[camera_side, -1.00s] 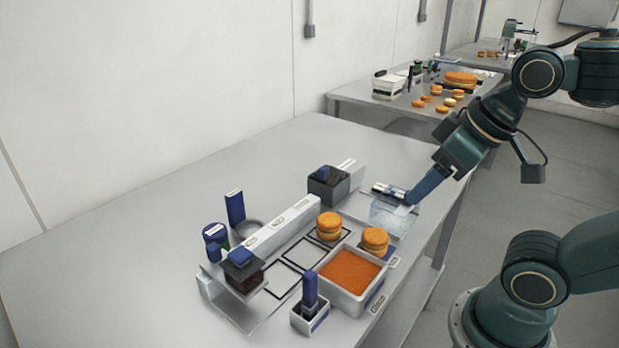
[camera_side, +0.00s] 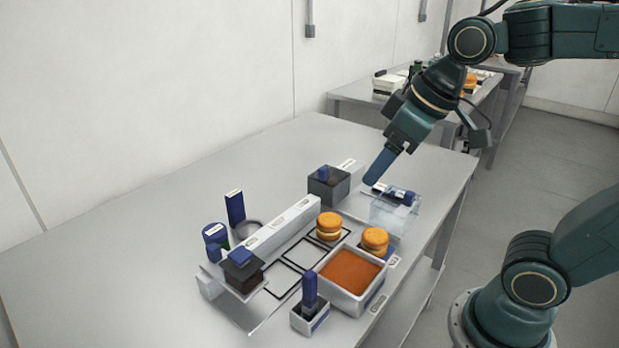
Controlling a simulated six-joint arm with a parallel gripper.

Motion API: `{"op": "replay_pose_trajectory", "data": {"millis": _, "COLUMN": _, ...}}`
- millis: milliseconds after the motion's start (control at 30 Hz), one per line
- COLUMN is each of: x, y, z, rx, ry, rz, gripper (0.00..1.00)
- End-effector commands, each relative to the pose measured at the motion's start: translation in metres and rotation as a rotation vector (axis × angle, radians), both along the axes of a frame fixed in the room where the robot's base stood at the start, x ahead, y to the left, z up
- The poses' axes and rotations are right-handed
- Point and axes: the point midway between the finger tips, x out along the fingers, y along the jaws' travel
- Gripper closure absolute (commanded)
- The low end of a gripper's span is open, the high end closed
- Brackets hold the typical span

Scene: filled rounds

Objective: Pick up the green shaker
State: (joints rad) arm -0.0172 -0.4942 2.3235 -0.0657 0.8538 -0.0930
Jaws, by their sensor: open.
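A round shaker (camera_side: 215,236) with a dark blue top and a strip of green low on its side stands at the left of the work area. It is partly hidden by small blue-topped items in front of it, and it is the only green thing I make out on this table. My gripper (camera_side: 372,182) is far to its right, above the table near the clear box. It is open and holds nothing that I can see. Its blue fingers point down and left and overlap in this view.
A clear box (camera_side: 393,213) with blue-handled items on top stands below my gripper. A dark grey box (camera_side: 327,188), a long white rail (camera_side: 285,226), filled rounds (camera_side: 329,225) and a bin of orange filling (camera_side: 351,270) lie between. The table's left side is clear.

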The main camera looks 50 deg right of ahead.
Motion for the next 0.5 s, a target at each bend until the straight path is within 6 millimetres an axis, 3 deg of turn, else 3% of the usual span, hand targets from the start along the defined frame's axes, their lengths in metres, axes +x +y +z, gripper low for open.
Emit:
{"op": "replay_pose_trajectory", "data": {"millis": 233, "x": 0.058, "y": 0.015, "z": 0.001, "rx": -0.013, "ry": 0.023, "rz": 0.119, "gripper": 0.25}}
{"op": "replay_pose_trajectory", "data": {"millis": 500, "x": 0.119, "y": 0.033, "z": -0.011, "rx": -0.021, "ry": 0.041, "rz": 0.249, "gripper": 0.25}}
